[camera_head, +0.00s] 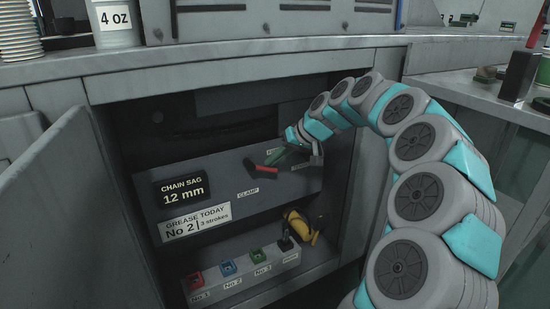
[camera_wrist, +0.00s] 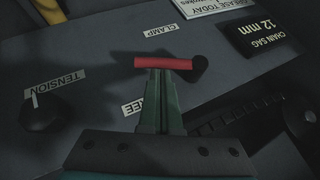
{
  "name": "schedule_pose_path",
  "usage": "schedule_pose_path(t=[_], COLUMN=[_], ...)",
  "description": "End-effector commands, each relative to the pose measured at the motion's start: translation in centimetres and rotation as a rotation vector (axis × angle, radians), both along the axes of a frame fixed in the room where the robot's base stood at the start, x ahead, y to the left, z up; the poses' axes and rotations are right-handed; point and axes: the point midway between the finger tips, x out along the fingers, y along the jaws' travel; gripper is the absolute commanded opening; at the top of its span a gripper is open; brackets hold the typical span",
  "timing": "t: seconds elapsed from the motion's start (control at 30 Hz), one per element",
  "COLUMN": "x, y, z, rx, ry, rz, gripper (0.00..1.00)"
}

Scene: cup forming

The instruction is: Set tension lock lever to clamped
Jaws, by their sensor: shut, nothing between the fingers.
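The tension lock lever is a red handle (camera_head: 262,168) on the shelf-like panel inside the open cabinet. In the wrist view the red handle (camera_wrist: 160,63) runs sideways from a dark pivot (camera_wrist: 200,66) at its right end. It lies between the CLAMP label (camera_wrist: 160,31) and the FREE label (camera_wrist: 137,105). The CLAMP label also shows in the head view (camera_head: 248,193). My gripper (camera_head: 276,159) is shut and empty, with its green fingertips (camera_wrist: 163,74) right at the handle on its FREE side. I cannot tell whether they touch.
A dark knob (camera_wrist: 42,108) by the TENSION label (camera_wrist: 58,80) is left in the wrist view. CHAIN SAG (camera_head: 183,190) and GREASE TODAY (camera_head: 196,221) signs stand left. Below are a block (camera_head: 245,276) with coloured sockets and a yellow tool (camera_head: 298,225). The cabinet door (camera_head: 60,200) hangs open.

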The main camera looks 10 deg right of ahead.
Motion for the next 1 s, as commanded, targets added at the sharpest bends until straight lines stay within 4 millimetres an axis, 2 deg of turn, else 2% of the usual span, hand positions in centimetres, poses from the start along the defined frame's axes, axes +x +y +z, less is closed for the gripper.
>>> schedule_pose_path(t=[0.1, 0.5, 1.0], x=[0.5, 0.4, -0.1], y=[-0.1, 0.3, 1.7], z=[-0.9, -3.6, -5.9], rx=[0.111, 0.474, 0.46], ry=[0.029, 0.128, 0.125], rz=[-0.003, -0.002, 0.001], gripper=[0.0, 0.0, 0.0])
